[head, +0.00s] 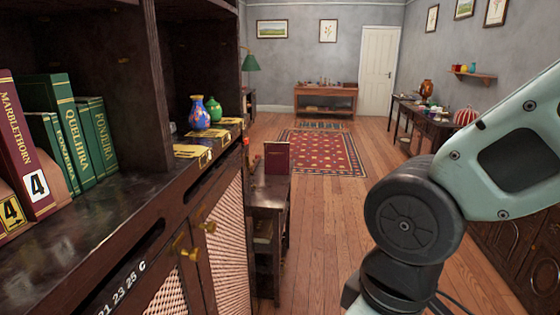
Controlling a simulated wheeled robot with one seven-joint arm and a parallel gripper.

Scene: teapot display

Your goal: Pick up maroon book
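A maroon book (20,140) lettered MARBLETHORN stands upright on the dark shelf at the far left, cut off by the picture's edge. It has a white label with a 4 low on its spine. A second maroon book (278,158) stands on a low dark stand (268,196) near the middle, farther off. My gripper is out of the picture; only part of my arm shows at the right, well apart from both books.
Green books (60,125) stand beside the left maroon book. A blue vase (199,113) and a green vase (214,108) stand on the cabinet (120,220). Open wood floor and a red rug (320,152) lie beyond. A side table (425,118) lines the right wall.

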